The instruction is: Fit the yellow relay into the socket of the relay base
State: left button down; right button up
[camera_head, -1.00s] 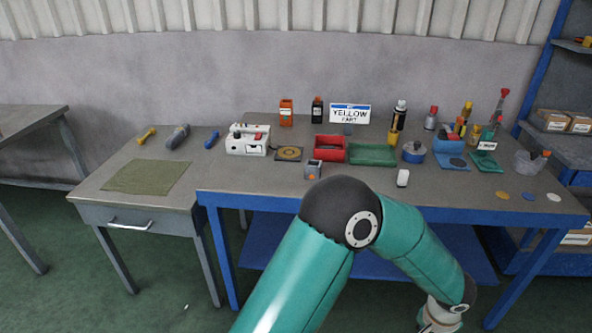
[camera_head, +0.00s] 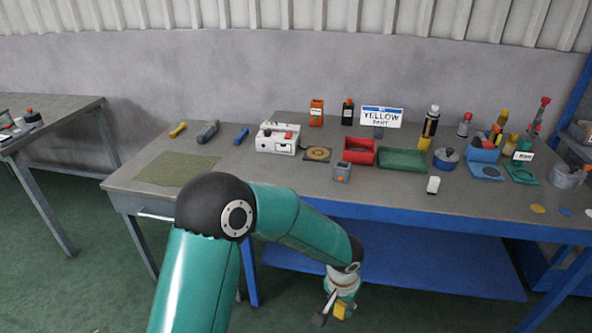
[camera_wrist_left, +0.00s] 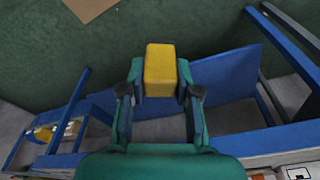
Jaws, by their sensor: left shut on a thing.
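The yellow relay (camera_wrist_left: 160,68) is a yellow block clamped between the two fingers of my left gripper (camera_wrist_left: 160,82) in the left wrist view. In the head view, my left gripper (camera_head: 338,308) hangs low in front of the bench, below the level of its top, and a bit of yellow shows at it. A small grey block (camera_head: 342,173) with a dark opening on top and an orange mark in front stands near the front edge of the bench; it looks like the relay base. The held relay is well apart from it. My right gripper is not in view.
The blue-framed bench (camera_head: 385,197) has a front edge between my gripper and the grey block. A red bin (camera_head: 359,152), a green tray (camera_head: 403,159) and a white device (camera_head: 277,138) stand behind the block. A small white item (camera_head: 433,185) stands to its right.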

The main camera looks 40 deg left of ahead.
aim_at(342, 169)
jog(key=u, duration=0.45)
jog(key=i, duration=1)
jog(key=z, duration=0.05)
